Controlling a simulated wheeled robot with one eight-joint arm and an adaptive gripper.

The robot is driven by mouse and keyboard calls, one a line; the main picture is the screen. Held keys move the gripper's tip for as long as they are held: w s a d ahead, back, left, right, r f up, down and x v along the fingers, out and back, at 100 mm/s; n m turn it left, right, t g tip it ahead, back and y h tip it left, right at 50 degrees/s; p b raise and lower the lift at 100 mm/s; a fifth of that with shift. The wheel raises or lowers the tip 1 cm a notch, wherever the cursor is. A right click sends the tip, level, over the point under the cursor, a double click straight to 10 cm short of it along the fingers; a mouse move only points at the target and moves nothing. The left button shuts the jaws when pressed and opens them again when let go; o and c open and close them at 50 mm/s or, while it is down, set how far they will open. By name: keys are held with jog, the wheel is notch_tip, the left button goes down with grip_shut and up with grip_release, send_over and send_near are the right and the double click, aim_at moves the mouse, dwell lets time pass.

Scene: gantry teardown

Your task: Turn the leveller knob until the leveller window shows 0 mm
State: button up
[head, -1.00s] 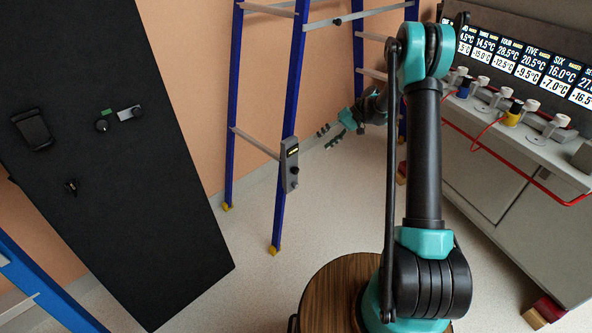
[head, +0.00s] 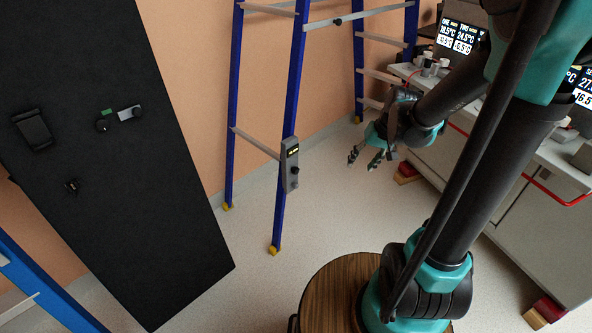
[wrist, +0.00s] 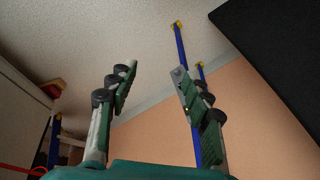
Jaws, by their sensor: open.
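The leveller (head: 290,165) is a narrow grey box on the blue front leg of the ladder. Its small dark window (head: 292,150) has lit yellowish characters too small to read. Its dark round knob (head: 294,171) sits below the window. My gripper (head: 363,160) is open and empty, to the right of the leveller and apart from it. In the wrist view my gripper's fingers (wrist: 157,72) are spread, with the ladder leg (wrist: 182,48) behind the right finger. That finger hides most of the area where the leveller would be, so I cannot make out its knob there.
The ladder (head: 232,120) stands before an orange wall. A black panel (head: 120,190) with fittings leans at left. A bench (head: 485,185) with displays and knobs is at right. A round wooden top (head: 335,285) is at the front.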

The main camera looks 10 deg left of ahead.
jog(key=s+d+h, duration=0.1)
jog(key=s+d, duration=0.1)
jog(key=s, duration=0.2)
jog(key=n+t, duration=0.2)
jog(key=n, duration=0.8)
send_over(296, 169)
jog(key=s+d, duration=0.3)
jog(key=s, duration=0.3)
notch_tip(296, 169, down, 11)
jog(key=x, duration=1.6)
jog(key=shift+w+a+f, duration=0.15)
jog(key=shift+w+a, duration=0.05)
jog(key=shift+a, duration=0.1)
jog(key=shift+c, duration=0.3)
